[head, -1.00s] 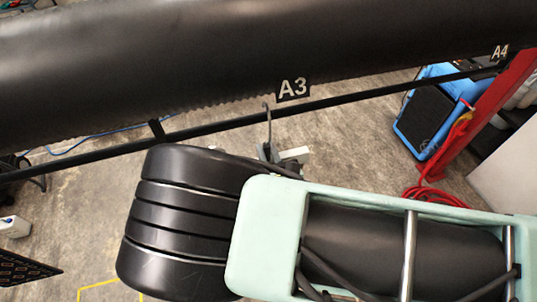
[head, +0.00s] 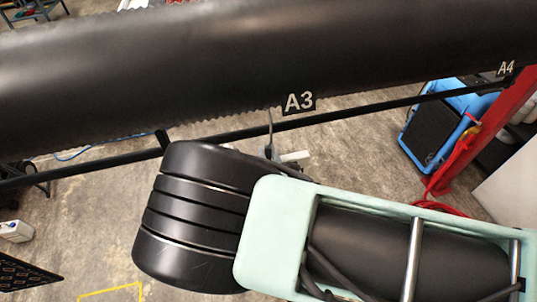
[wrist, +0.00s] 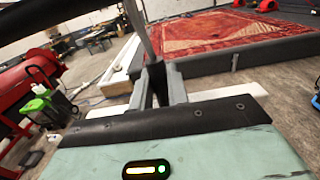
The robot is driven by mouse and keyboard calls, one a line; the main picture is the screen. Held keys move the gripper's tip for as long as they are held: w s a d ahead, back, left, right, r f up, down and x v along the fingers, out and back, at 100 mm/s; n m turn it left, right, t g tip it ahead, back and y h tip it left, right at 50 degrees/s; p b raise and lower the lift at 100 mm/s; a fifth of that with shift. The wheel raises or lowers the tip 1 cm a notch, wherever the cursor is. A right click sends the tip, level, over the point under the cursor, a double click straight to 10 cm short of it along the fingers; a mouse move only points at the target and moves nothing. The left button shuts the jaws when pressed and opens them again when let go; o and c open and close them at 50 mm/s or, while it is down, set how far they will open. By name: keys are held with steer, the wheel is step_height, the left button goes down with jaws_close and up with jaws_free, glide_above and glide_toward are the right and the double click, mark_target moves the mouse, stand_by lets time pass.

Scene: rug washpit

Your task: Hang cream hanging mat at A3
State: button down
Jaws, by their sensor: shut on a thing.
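My gripper (wrist: 155,85) is shut on the stem of a grey hook (wrist: 142,35), which rises from between the fingers in the wrist view. A pale cream strip (wrist: 245,91), seemingly the top of the cream hanging mat, lies crosswise beyond the fingers. Its end also shows in the head view (head: 296,157); the rest is hidden. The hook's upper end (head: 269,118) appears just left of and below the A3 label (head: 299,102), crossing the black rail (head: 340,117). I cannot tell whether it touches the rail.
A large black roller (head: 200,65) spans the top of the head view above the rail. The A4 label (head: 506,68) is at far right, near a red post (head: 490,115) and a blue case (head: 440,120). A red patterned rug (wrist: 240,33) lies beyond in the wrist view.

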steer(key=shift+f+b, duration=1.35)
steer(key=shift+f, duration=0.7)
